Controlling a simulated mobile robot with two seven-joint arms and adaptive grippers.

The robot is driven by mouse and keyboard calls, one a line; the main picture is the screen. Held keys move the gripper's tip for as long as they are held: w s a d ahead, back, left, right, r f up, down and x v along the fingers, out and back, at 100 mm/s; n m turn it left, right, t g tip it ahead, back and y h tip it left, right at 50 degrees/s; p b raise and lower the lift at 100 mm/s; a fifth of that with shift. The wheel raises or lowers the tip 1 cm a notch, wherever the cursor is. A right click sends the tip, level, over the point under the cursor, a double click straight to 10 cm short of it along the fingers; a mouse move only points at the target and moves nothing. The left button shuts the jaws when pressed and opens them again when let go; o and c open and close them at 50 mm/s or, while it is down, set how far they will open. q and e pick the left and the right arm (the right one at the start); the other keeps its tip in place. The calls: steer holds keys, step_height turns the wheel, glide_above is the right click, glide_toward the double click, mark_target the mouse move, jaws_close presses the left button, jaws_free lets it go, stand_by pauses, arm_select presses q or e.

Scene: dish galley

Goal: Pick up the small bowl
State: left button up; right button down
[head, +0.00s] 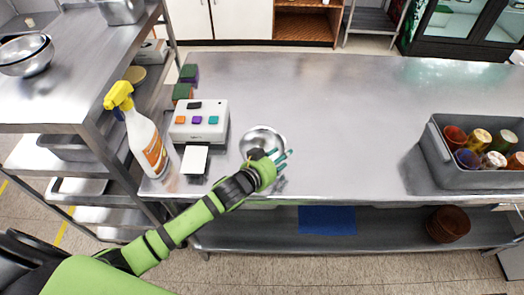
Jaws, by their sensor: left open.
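The small bowl (264,136) is a shiny metal bowl on the steel table, right of the white box with coloured buttons. My left gripper (284,159) is over the near side of the bowl and hides part of its near rim. Its teal fingers are spread apart at the bowl's lower right edge. The gripper is open, and I cannot tell whether it touches the bowl. My right gripper is not in view.
A white box with coloured buttons (199,121) and a yellow-topped spray bottle (143,135) stand left of the bowl. A grey bin (456,177) with several cups stands at the right. The steel table (340,115) is clear between bowl and bin. Metal bowls (27,56) sit on the left shelf.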

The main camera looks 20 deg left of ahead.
arm_select(q)
jaws_close()
steer(key=shift+r, duration=0.1)
